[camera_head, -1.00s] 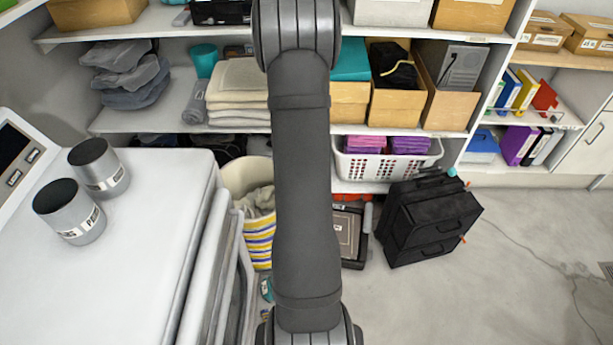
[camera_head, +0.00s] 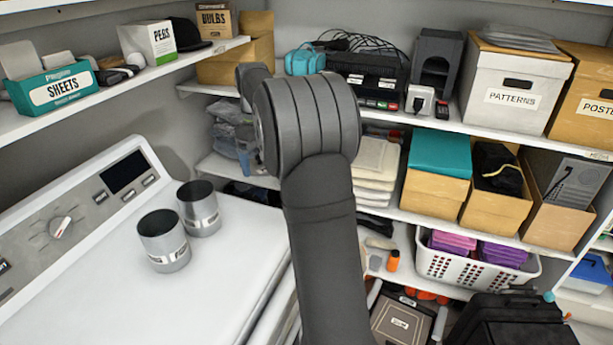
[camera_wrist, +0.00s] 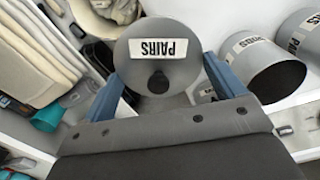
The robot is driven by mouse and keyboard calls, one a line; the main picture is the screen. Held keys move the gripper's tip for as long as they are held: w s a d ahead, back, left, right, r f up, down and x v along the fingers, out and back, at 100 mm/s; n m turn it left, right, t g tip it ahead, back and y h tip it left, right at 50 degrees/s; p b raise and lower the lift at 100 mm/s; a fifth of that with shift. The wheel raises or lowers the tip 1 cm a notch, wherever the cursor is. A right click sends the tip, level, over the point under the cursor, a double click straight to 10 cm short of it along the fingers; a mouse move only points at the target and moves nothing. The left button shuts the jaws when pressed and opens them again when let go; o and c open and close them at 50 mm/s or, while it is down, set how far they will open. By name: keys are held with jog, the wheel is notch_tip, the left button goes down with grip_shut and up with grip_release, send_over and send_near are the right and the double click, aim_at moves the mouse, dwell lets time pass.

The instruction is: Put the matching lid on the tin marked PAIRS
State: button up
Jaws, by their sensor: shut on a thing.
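In the wrist view my gripper (camera_wrist: 162,70) is shut on a round grey lid (camera_wrist: 135,74) with a dark knob and a PAIRS label, seen upside down. The blue fingers lie at opposite sides of its rim. Two open grey metal tins stand side by side on the white washer top in the head view: a front one (camera_head: 163,244) and a back one (camera_head: 198,210). Their labels are too small to read there. The wrist view shows a nearer tin (camera_wrist: 272,78), its inverted label seemingly ODDS, and another partly cut off (camera_wrist: 308,32). My gripper is hidden in the head view.
The washer's control panel (camera_head: 75,215) rises behind the tins. The washer top (camera_head: 225,275) is clear in front and to their right. Shelves with boxes, folded cloth (camera_head: 376,163) and a white basket (camera_head: 440,262) stand behind and right of my arm.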

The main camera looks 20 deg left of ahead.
jog(key=s+a+n, duration=0.1)
jog(key=s+a, duration=0.1)
jog(key=s, duration=0.1)
jog(key=s+a+r+n, duration=0.1)
jog(key=s+a, duration=0.2)
jog(key=s, duration=0.1)
jog(key=s+a+r, duration=0.1)
jog(key=s+a, duration=0.1)
jog(key=s, duration=0.2)
jog(key=shift+a+n, duration=0.35)
jog(key=shift+n, duration=0.05)
jog(key=shift+s+a+f+n, duration=0.45)
jog(key=shift+s+a, duration=0.35)
jog(key=shift+s, duration=1.8)
jog(key=shift+s+a+f+n, duration=0.25)
jog(key=shift+s+a+n, duration=0.45)
jog(key=shift+s, duration=1.9)
jog(key=shift+s+a+f+n, duration=0.35)
jog(key=shift+s+a, duration=0.55)
jog(key=shift+s, duration=1.7)
jog(key=shift+d+f, duration=0.1)
jog(key=shift+f, duration=0.05)
jog(key=o, duration=0.7)
jog(key=shift+o, duration=0.2)
